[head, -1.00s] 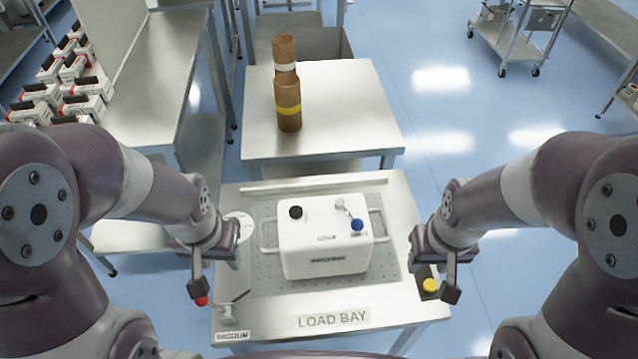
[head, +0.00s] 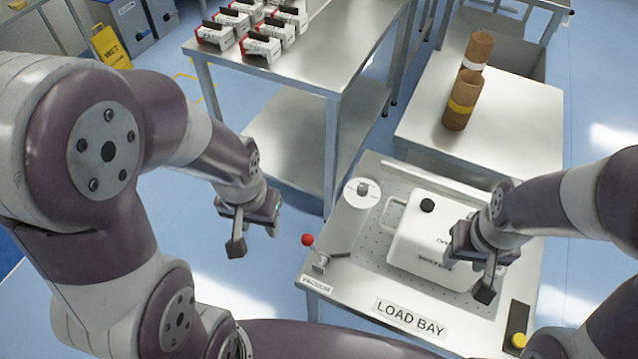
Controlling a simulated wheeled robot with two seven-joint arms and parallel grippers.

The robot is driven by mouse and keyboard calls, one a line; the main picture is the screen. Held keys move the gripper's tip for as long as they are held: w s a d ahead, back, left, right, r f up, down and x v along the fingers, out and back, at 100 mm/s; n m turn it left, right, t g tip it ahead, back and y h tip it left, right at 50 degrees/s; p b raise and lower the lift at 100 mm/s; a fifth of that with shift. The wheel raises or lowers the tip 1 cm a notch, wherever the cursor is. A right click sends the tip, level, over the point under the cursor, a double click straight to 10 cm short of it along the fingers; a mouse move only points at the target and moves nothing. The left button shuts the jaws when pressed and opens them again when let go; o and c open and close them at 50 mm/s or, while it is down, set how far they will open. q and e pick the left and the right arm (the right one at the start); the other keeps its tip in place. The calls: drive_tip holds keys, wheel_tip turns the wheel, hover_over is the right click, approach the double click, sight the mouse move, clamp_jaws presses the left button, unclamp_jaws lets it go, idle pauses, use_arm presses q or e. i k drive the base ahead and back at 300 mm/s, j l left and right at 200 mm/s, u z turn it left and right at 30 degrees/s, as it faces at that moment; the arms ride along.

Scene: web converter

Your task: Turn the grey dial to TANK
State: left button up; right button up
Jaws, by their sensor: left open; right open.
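A round white plate (head: 348,196) with a small grey dial (head: 363,188) at its middle sits on the back left corner of the load bay table (head: 352,317). Its markings are too small to read, so I cannot tell where the dial points. My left gripper (head: 254,232) is open and empty, off the table's left side and left of the dial. My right gripper (head: 471,272) is open and empty, in front of the white box (head: 408,243) in the picture, and hides its right part.
A lever with a red ball (head: 308,239) stands by the VACUUM label at the table's left edge. The box has a black knob (head: 428,205) and a side handle. A yellow button (head: 518,340) is at the right. Brown cylinders (head: 461,100) stand on the table behind.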

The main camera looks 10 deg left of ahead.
sight(362, 189)
drive_tip(key=k+z, duration=0.45)
drive_tip(key=k+l+z, duration=0.2)
drive_tip(key=z, duration=0.2)
drive_tip(key=i+j+z, duration=0.1)
drive_tip(key=j+z, duration=0.25)
drive_tip(key=j, duration=0.7)
drive_tip(key=j+z, duration=0.35)
drive_tip(key=j, duration=0.75)
drive_tip(key=i+l+z, duration=0.15)
